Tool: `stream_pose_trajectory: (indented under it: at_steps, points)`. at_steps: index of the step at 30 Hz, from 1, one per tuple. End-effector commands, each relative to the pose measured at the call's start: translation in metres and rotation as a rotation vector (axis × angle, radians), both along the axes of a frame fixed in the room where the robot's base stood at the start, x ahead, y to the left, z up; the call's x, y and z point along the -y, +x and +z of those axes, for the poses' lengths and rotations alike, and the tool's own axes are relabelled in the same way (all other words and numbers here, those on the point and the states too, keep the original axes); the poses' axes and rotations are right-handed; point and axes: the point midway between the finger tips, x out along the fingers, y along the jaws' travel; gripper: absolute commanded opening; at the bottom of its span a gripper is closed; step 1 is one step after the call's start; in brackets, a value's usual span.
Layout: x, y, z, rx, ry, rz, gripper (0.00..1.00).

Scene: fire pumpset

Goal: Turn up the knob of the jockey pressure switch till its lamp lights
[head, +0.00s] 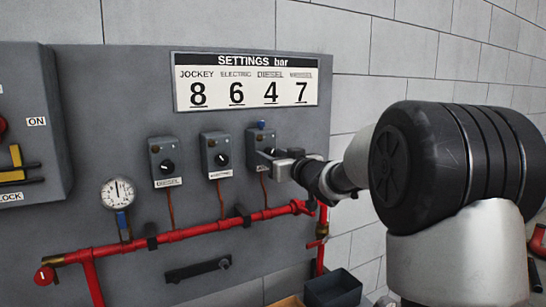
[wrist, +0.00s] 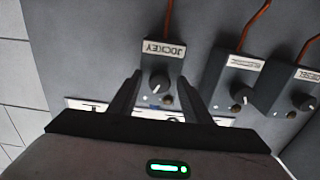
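The jockey pressure switch is a grey box (wrist: 161,63) labelled JOCKEY, upside down in the wrist view. In the head view it is the rightmost box (head: 254,145), partly hidden by my gripper. Its round dark knob (wrist: 159,82) has a pale pointer mark. A small dull brownish lamp (wrist: 168,100) beside the knob looks unlit. My gripper (wrist: 160,77) is open, one finger on each side of the knob. I cannot tell whether the fingers touch it. In the head view my gripper (head: 271,155) reaches the box from the right.
The electric switch (head: 215,150) and diesel switch (head: 163,158) stand to the left. A settings plate (head: 246,81) above reads jockey 8. A gauge (head: 118,193) and red pipe (head: 190,233) sit below. A blue part (head: 261,124) tops the jockey box.

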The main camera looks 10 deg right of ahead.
Motion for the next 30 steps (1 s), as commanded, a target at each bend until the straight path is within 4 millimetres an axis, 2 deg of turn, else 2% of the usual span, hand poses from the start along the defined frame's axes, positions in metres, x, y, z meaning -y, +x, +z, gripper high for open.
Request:
stream_pose_trajectory:
  at_steps: [1, 7, 23, 24, 26, 30]
  points:
    - [0.0002, -0.0002, 0.0001, 0.0, 0.0, 0.0, 0.36]
    - [0.0002, -0.0003, 0.0, 0.0, 0.0, 0.0, 0.04]
    - [0.0007, -0.0004, 0.0, -0.027, 0.083, -0.001, 0.04]
    - [0.0007, -0.0004, -0.0001, -0.027, 0.083, -0.001, 0.33]
    - [0.0006, -0.0004, -0.0001, -0.027, 0.083, -0.001, 0.43]
    - [0.0004, -0.0004, -0.0001, -0.027, 0.083, -0.001, 0.45]
